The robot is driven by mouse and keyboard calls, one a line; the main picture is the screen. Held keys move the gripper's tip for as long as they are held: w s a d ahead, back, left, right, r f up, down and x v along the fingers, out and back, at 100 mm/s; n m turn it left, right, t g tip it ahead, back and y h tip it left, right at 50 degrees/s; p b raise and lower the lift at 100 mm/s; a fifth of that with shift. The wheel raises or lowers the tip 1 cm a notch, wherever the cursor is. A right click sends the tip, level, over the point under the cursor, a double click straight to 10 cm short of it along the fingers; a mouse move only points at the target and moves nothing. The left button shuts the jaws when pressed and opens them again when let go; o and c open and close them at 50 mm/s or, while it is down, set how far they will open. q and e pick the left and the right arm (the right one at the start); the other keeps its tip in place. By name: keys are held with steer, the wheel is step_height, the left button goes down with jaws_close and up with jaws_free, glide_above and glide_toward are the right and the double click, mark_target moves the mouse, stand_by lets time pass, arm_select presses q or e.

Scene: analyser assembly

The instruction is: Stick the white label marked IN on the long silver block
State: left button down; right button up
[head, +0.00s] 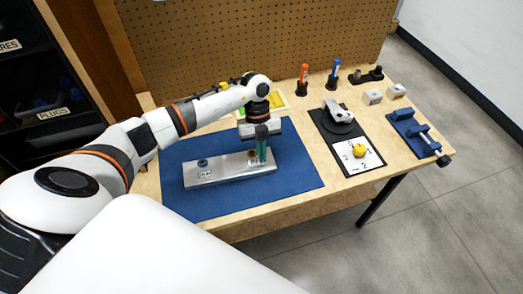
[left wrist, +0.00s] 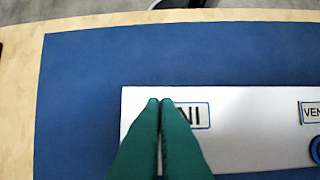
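The long silver block (head: 222,170) lies on the blue mat; its pale top fills much of the left wrist view (left wrist: 250,140). A white label with a blue border (left wrist: 202,117) is flat on the block near one end. The letters showing read "NI", and its left part is hidden behind my fingers. My left gripper (head: 262,158) points down over the right end of the block. Its green fingers (left wrist: 161,101) are together, tips overlapping the label in view; whether they touch it I cannot tell. My right gripper is out of view.
Another label, starting "VEN" (left wrist: 311,113), is on the block by a dark round fitting. The blue mat (head: 300,180) is clear around the block. To the right are a black board (head: 333,137), orange and blue pens, small pale blocks and a blue fixture (head: 414,135). A pegboard stands behind.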

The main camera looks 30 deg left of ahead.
arm_select(q)
steer(key=shift+f, duration=0.4)
stand_by(0.4)
steer(key=shift+f, duration=0.1)
stand_by(0.7)
stand_by(0.4)
steer(key=shift+f, duration=0.15)
stand_by(0.9)
steer(key=c, duration=2.1)
jaws_free()
steer(key=shift+c, duration=0.2)
steer(key=o, duration=1.1)
steer(key=shift+r+p, duration=3.1)
steer(key=shift+r, duration=0.45)
